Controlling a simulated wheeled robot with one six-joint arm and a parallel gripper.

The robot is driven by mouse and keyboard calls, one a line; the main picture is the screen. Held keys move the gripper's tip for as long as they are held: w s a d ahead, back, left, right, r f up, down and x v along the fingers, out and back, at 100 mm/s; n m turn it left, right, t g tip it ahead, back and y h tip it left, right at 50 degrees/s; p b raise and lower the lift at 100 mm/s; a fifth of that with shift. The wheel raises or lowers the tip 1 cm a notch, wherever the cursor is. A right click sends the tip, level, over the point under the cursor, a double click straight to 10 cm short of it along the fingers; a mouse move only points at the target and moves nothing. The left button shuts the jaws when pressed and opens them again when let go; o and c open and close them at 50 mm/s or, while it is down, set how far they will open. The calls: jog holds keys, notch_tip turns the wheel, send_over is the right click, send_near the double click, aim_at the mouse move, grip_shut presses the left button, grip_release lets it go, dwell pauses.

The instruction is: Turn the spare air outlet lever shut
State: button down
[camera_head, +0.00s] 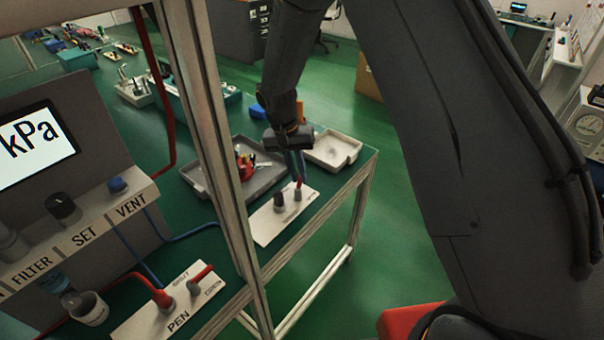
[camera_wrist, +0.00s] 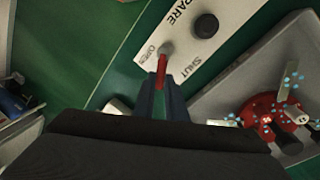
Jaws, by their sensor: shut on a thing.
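The spare air outlet is a white plate (camera_wrist: 183,12) marked SPARE, with a dark round fitting (camera_wrist: 206,25) and a small grey lever hub (camera_wrist: 166,48). The lever has a red handle (camera_wrist: 161,72). In the wrist view it points from the hub toward my gripper, between the OPEN and SHUT markings. My gripper (camera_wrist: 161,92) is shut on the red handle, one blue-grey finger on each side. In the head view my gripper (camera_head: 296,164) reaches down to the red handle (camera_head: 299,186) above the plate (camera_head: 264,232).
A grey tray (camera_head: 268,182) with a red part stands just behind the spare plate, and a pale tray (camera_head: 346,151) lies to the right. A PEN plate (camera_head: 135,334) with a red lever and hose is nearer. A frame post (camera_head: 226,180) rises left of the arm.

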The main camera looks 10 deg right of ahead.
jog(key=n, duration=0.2)
jog(key=a+n, duration=0.1)
jog(key=shift+a+n+t, duration=0.2)
jog(key=shift+n+t, duration=0.2)
jog(key=n, duration=0.1)
jog(key=a+n, duration=0.1)
jog(key=shift+s+r+n+t, duration=0.1)
jog(key=shift+s+n+t, duration=0.1)
jog(key=shift+n+t, duration=0.15)
jog(key=n, duration=0.1)
jog(key=a+n, duration=0.1)
jog(key=n, duration=0.1)
jog(key=s+n, duration=0.1)
jog(key=n, duration=0.1)
jog(key=shift+a+t+y+p, duration=0.2)
jog(key=shift+t+y+p, duration=0.1)
jog(key=shift+t+p, duration=0.05)
jog(key=shift+s+n, duration=0.1)
jog(key=shift+n, duration=0.15)
jog(key=c, duration=1.8)
grip_release()
notch_tip(320, 180, up, 8)
jog(key=s+a+b, duration=0.1)
jog(key=shift+f, duration=0.2)
jog(key=shift+s, duration=0.1)
